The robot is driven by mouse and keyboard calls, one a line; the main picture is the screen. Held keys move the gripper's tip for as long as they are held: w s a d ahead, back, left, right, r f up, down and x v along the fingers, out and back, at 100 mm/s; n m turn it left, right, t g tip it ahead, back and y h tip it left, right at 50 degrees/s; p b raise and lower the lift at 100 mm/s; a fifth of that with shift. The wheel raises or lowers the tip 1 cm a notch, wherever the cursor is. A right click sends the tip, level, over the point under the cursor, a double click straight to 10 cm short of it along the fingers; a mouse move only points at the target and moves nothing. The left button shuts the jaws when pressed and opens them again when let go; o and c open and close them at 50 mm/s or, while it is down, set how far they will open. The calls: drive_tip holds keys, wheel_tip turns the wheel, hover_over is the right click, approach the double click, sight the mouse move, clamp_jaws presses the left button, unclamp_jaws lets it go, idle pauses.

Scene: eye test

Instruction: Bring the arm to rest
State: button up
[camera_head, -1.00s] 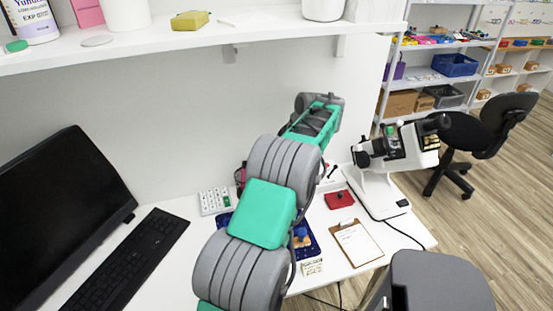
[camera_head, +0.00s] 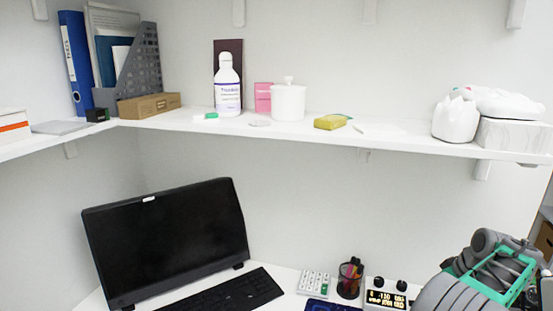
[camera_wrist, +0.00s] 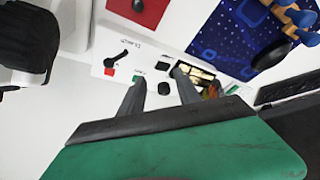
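My gripper (camera_wrist: 158,80) shows in the wrist view with its two grey fingers apart and nothing between them. It is over a white device with knobs and a small display (camera_wrist: 165,64) on the desk. The same device (camera_head: 388,295) shows in the head view at the bottom, left of my arm. My arm, grey with green parts, is bent at the lower right of the head view. My fingers are hidden there.
A monitor (camera_head: 168,240), keyboard (camera_head: 235,292), calculator (camera_head: 314,283) and pen cup (camera_head: 349,280) stand on the desk. A shelf (camera_head: 300,137) with bottles and boxes runs above. In the wrist view, a blue mat (camera_wrist: 222,38) and a red object (camera_wrist: 139,10) lie near the device.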

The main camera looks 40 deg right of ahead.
drive_tip(key=w+a+r, duration=0.3)
drive_tip(key=w+a, duration=0.2)
drive_tip(key=w, duration=0.4)
drive_tip(key=w+a+r, duration=0.3)
drive_tip(key=w+a, duration=0.1)
drive_tip(key=w, duration=0.5)
drive_tip(key=w+a+r+n+y, duration=0.1)
drive_tip(key=w+a+r, duration=0.1)
drive_tip(key=w+a, duration=0.5)
drive_tip(key=w+a+r+n, duration=0.1)
drive_tip(key=w+a, duration=0.4)
drive_tip(key=a, duration=0.4)
drive_tip(key=w+a+r+n+p, duration=0.1)
drive_tip(key=w+a, duration=0.1)
drive_tip(key=a, duration=2)
drive_tip(key=s+a+f, duration=0.1)
drive_tip(key=s+a, duration=0.3)
drive_tip(key=a, duration=0.3)
drive_tip(key=s+a+f+n+g, duration=0.1)
drive_tip(key=s+a+f, duration=0.1)
drive_tip(key=s+a, duration=0.3)
drive_tip(key=a, duration=0.2)
drive_tip(key=shift+a+f+y+p, duration=0.25)
drive_tip(key=shift+a+y+p, duration=0.05)
drive_tip(key=shift+p, duration=0.05)
